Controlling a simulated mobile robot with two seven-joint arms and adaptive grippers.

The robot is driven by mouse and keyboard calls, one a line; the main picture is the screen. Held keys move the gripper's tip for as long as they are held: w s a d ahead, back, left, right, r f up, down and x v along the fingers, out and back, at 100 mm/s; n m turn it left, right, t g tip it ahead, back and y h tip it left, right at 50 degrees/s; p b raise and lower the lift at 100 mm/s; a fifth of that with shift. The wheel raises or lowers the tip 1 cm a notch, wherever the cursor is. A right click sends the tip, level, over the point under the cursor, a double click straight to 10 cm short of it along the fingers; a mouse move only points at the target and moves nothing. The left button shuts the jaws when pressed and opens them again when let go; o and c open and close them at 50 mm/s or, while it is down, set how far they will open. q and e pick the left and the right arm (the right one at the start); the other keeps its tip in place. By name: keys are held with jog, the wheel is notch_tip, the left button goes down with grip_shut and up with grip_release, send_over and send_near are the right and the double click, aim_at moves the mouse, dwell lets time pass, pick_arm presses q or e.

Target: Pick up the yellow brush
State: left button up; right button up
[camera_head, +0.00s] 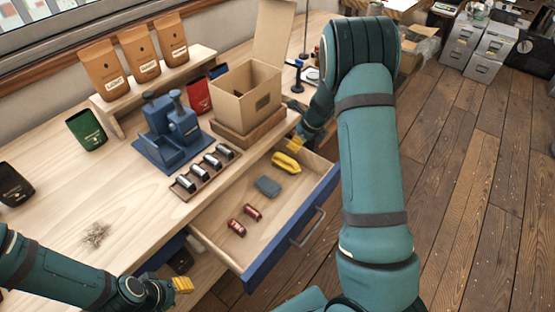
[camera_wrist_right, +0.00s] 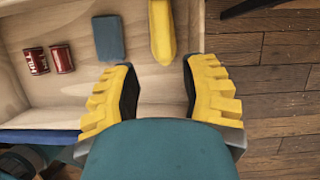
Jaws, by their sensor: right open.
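The yellow brush (camera_head: 286,162) lies in the open drawer, near its far right end. In the right wrist view the brush (camera_wrist_right: 162,32) is just beyond the fingertips, roughly in line with the gap between them. My right gripper (camera_wrist_right: 160,75) is open and empty, with yellow ridged fingers apart. In the head view my right gripper (camera_head: 296,141) is partly hidden by its own arm, close to the brush. My left gripper (camera_head: 180,286) is at the desk's front edge, left of the drawer; its finger gap does not show clearly.
The drawer (camera_head: 242,267) also holds a grey-blue block (camera_head: 267,186) and two red cans (camera_head: 245,219). On the desk stand a blue tamping stand (camera_head: 172,130), a rack of small cylinders (camera_head: 206,169) and an open cardboard box (camera_head: 245,92). Wooden floor is clear at right.

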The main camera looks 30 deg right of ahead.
aim_at(287, 158)
jog(key=b+x, duration=0.2)
jog(key=x, duration=0.5)
jog(key=shift+w+f, duration=0.3)
jog(key=shift+f, duration=0.05)
jog(key=b+x, duration=0.1)
jog(key=x, duration=0.3)
jog(key=shift+s+f+b, duration=0.15)
jog(key=shift+f+b, duration=0.15)
jog(key=shift+w+f, duration=0.25)
jog(key=shift+f, duration=0.1)
jog(key=shift+r, duration=0.1)
jog(key=shift+s, duration=0.1)
grip_shut()
